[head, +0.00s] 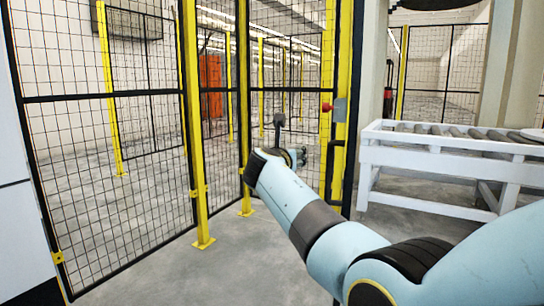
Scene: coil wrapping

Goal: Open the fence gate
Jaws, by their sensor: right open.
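The fence gate (268,92) is a black wire-mesh panel between yellow posts in the middle of the head view. I cannot tell for sure whether it is fully closed. A red and grey fitting (334,106) sits on the yellow post at its right side. A dark upright bar, perhaps the handle, stands just below that fitting. My right gripper (290,139) is open and empty in front of the mesh, left of the fitting and apart from it. My forearm hides the lower part of the gate. My left gripper is out of view.
More mesh fence (68,130) with a yellow post (195,150) runs along the left. A white roller conveyor (445,140) stands at the right, beyond my arm. Bare grey floor (190,272) lies in front of the fence.

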